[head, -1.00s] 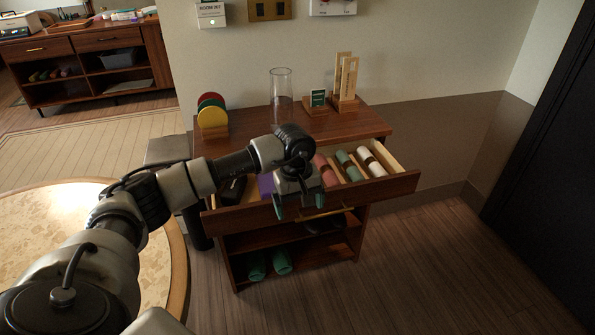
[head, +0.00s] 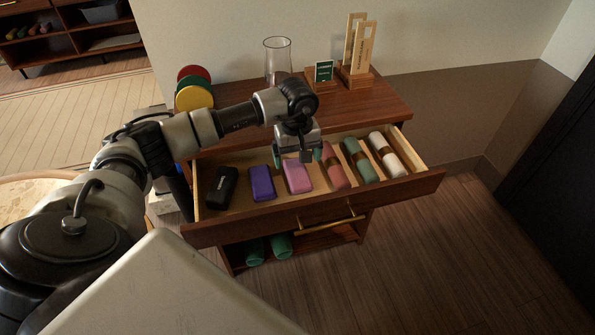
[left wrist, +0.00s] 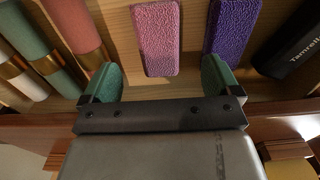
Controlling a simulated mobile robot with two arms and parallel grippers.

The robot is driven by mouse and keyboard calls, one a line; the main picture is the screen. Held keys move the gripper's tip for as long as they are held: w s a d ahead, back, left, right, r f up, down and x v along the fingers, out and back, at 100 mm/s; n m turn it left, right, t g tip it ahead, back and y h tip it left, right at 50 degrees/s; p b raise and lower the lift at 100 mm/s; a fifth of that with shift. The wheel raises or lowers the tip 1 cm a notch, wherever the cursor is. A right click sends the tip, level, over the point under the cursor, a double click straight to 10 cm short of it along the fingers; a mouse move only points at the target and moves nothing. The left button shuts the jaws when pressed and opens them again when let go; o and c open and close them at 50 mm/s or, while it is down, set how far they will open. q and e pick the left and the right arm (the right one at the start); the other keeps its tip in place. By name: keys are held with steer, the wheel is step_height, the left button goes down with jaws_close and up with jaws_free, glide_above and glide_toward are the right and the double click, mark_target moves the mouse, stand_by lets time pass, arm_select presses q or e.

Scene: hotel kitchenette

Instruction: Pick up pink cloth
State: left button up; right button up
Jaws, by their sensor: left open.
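A pink folded cloth (head: 298,177) with a pebbled surface lies in the open drawer (head: 405,196), between a purple one (head: 262,182) and a salmon-pink banded roll (head: 334,168). My left gripper (head: 298,157) is open and empty, pointing down over the back of the pink cloth and hiding part of it. In the left wrist view the pink cloth (left wrist: 158,38) lies beyond the gap between the green-padded fingers (left wrist: 162,77), apart from them. My right gripper is not in view.
The drawer also holds a black case (head: 222,188), a green roll (head: 358,160) and a white roll (head: 387,154). On the cabinet top stand a glass cylinder (head: 277,60), coloured discs (head: 194,97) and wooden holders (head: 356,62). Green rolls (head: 280,246) lie on the shelf below.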

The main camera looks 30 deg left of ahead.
mark_target(298, 174)
arm_select(q)
steer(key=shift+f, duration=1.4)
steer(key=f, duration=0.3)
steer(key=shift+w+d+f+p, duration=0.1)
steer(key=shift+d+f+p, duration=0.1)
steer(key=shift+f+p, duration=0.1)
steer(key=shift+a+f, duration=0.1)
steer(key=shift+f, duration=0.05)
steer(key=c, duration=1)
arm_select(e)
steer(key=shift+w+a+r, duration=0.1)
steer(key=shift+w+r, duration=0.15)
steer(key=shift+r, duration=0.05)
